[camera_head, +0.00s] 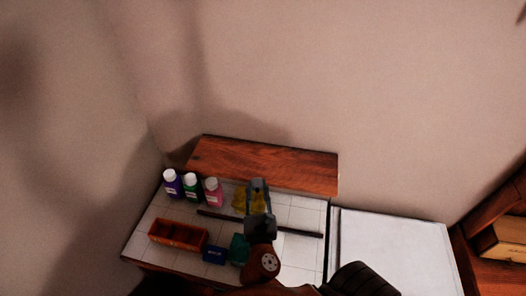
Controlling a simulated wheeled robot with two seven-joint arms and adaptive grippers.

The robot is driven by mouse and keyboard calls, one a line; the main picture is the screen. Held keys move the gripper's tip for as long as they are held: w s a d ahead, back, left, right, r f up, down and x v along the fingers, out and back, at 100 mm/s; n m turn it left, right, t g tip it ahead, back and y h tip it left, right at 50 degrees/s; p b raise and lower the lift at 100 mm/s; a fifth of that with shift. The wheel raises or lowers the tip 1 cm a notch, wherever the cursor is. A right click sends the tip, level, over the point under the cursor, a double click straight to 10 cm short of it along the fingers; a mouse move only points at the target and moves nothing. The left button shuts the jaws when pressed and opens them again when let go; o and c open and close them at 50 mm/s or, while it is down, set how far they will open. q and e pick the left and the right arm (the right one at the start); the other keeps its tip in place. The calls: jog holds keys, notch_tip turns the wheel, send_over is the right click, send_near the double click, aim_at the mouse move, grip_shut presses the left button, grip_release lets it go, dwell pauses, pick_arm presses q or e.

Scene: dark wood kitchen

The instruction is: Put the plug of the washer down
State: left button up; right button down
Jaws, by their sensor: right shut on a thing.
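My right gripper (257,186) reaches over the tiled counter and points toward the wooden panel at the back. It is shut on a small grey thing at its fingertips, too small and dark to identify for certain as the plug. A yellow thing (239,199) shows beside and between the fingers; I cannot tell whether they touch it. A white flat-topped appliance (395,245), which looks like the washer, stands right of the counter.
Purple (173,185), green (192,187) and pink (214,193) bottles stand at the counter's back left. An orange-brown box (178,235), a blue box (214,254) and a teal thing (238,248) are in front. A dark bar (302,232) crosses the tiles.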

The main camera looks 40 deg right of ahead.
jog(key=s+d+r+m+g+h+p, duration=0.3)
jog(key=d+r+p, duration=0.2)
jog(key=r+p, duration=0.15)
pick_arm(q)
notch_tip(320, 180, up, 8)
pick_arm(e)
jog(key=b, duration=0.7)
send_over(260, 170)
jog(key=s, duration=0.2)
jog(key=shift+h, duration=0.3)
jog(key=f, duration=0.7)
jog(key=shift+w+a+f, duration=0.2)
jog(key=shift+f, duration=0.15)
jog(key=shift+w+d+f, duration=0.1)
jog(key=shift+w+f, duration=0.1)
jog(key=shift+w, duration=0.15)
jog(key=f+b, duration=0.1)
jog(key=b, duration=0.1)
jog(key=f+b, duration=0.1)
jog(key=b, duration=0.1)
jog(key=f+b, duration=0.2)
jog(key=shift+w+d, duration=0.1)
jog(key=shift+w, duration=0.25)
pick_arm(q)
notch_tip(260, 170, down, 13)
jog(key=shift+s, duration=0.35)
pick_arm(e)
jog(key=shift+r, duration=0.1)
